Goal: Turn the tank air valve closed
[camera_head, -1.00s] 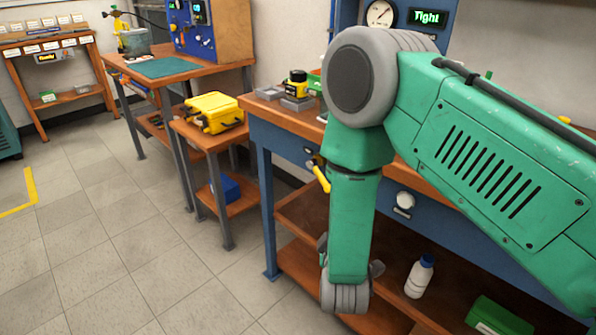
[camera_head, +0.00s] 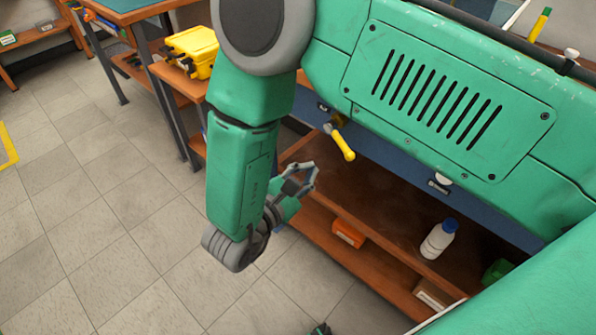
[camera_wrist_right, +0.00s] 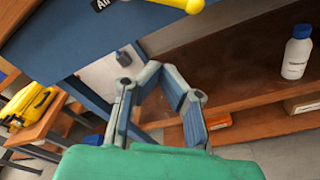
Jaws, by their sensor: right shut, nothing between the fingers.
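The tank air valve has a yellow lever handle (camera_head: 343,145) on the blue front of the workbench. In the head view the lever slants down to the right. In the right wrist view part of the yellow handle (camera_wrist_right: 182,4) shows at the top edge, right of a label that starts with "Ai". My right gripper (camera_head: 311,174) is shut and empty, below and a little left of the handle, apart from it. In the wrist view its fingertips (camera_wrist_right: 159,69) meet below the handle. My left gripper is not seen clearly.
A yellow case (camera_head: 190,50) sits on a side table at the left. The tiled floor at left is clear.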

